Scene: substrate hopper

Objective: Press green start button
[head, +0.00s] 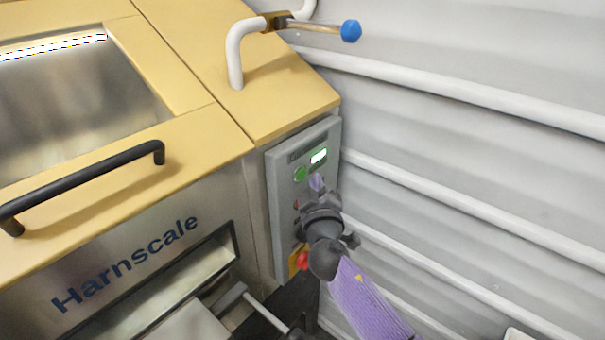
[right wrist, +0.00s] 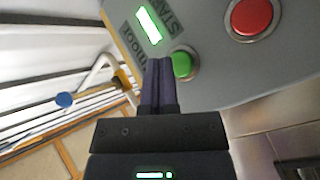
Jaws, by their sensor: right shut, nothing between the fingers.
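The green start button (head: 300,174) sits on a grey control panel (head: 282,220) on the machine's right front, below a lit display (head: 319,156). My right gripper (head: 317,184) is shut and empty, its fingertips at the panel just below and right of the button. In the right wrist view the shut fingertips (right wrist: 158,62) are beside the green button (right wrist: 183,65); I cannot tell whether they touch it. A red button (right wrist: 251,18) is farther along the panel. My left gripper is not in view.
A red knob on yellow (head: 303,260) is low on the panel, near my right wrist. A black handle (head: 85,184) crosses the hopper lid at left. A white pipe with a blue-knobbed lever (head: 350,31) stands on top. A ribbed white wall (head: 470,150) is close at right.

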